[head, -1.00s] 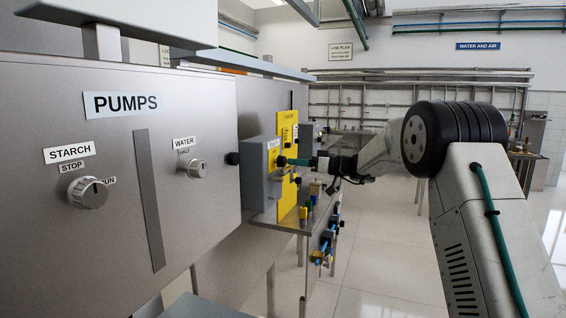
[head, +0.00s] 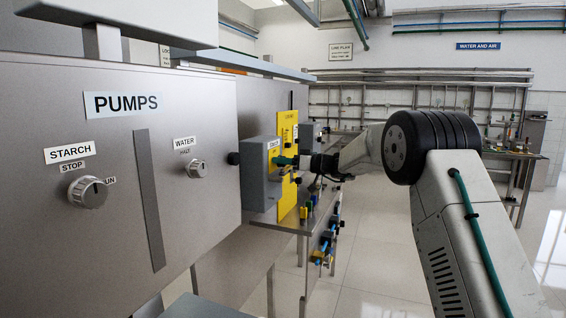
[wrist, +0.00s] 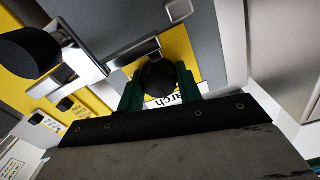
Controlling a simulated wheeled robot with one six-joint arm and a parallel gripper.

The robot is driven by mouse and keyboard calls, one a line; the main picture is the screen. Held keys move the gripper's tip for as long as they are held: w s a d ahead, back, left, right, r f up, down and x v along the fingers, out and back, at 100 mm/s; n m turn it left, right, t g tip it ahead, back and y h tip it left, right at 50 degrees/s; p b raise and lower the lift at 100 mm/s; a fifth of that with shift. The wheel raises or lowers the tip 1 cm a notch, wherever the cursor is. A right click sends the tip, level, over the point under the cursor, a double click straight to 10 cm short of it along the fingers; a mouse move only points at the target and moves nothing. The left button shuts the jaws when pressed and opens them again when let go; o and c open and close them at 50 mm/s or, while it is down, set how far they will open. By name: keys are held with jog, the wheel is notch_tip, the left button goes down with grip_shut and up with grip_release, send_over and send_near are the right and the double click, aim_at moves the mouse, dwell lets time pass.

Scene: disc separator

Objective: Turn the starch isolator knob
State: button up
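The starch isolator is a grey box (head: 258,185) with a yellow front plate, seen edge-on at mid-picture in the head view. In the wrist view its black knob (wrist: 157,80) sits on a yellow patch beside a white label ending in "arch" (wrist: 187,93). My gripper (head: 285,161) is at the front of this box. In the wrist view its green fingers (wrist: 160,86) are spread, one on each side of the knob. I cannot tell whether they touch it. The lower part of the knob and part of the label are hidden.
The PUMPS panel (head: 200,95) at the left has a starch knob (head: 88,192) and a water knob (head: 197,169). A yellow panel (head: 287,130) stands behind the box. Another black knob (wrist: 28,52) and a metal bracket (wrist: 85,62) are close in the wrist view. The floor at right is clear.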

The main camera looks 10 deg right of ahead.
jog(key=shift+m, duration=0.3)
jog(key=shift+w+d+m, duration=0.1)
jog(key=shift+m, duration=2.5)
jog(key=o, duration=1)
jog(key=shift+f, duration=0.1)
